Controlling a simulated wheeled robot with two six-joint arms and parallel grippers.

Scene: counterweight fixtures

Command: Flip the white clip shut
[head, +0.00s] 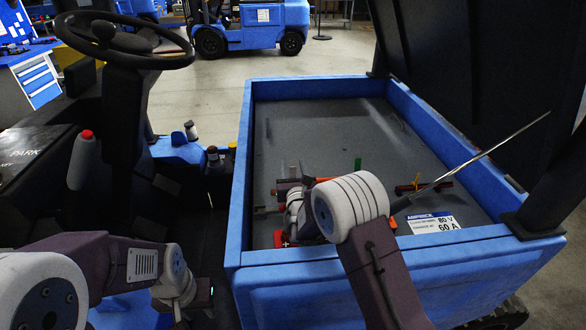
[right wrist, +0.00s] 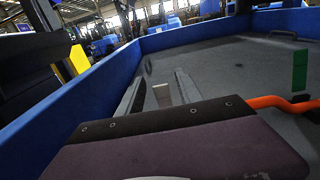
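A small pale upright piece (right wrist: 162,95), which may be the white clip, shows between the fingers of my right gripper (right wrist: 158,92) in the right wrist view. The two grey fingers stand apart, and I cannot tell whether they touch it. In the head view my right gripper (head: 264,210) is low inside the blue-walled compartment, partly hidden by my own arm. The clip is too small there to make out surely. My left gripper's wrist (head: 175,280) is left of the compartment, outside it; its fingers are not clear.
The blue compartment wall (head: 243,170) surrounds a grey surface (head: 330,130), mostly clear at the back. A green upright piece (head: 357,164) stands right of my gripper, by an orange cable (right wrist: 280,102). A red piece (head: 279,238) lies near the front. A raised dark lid (head: 470,70) is at right.

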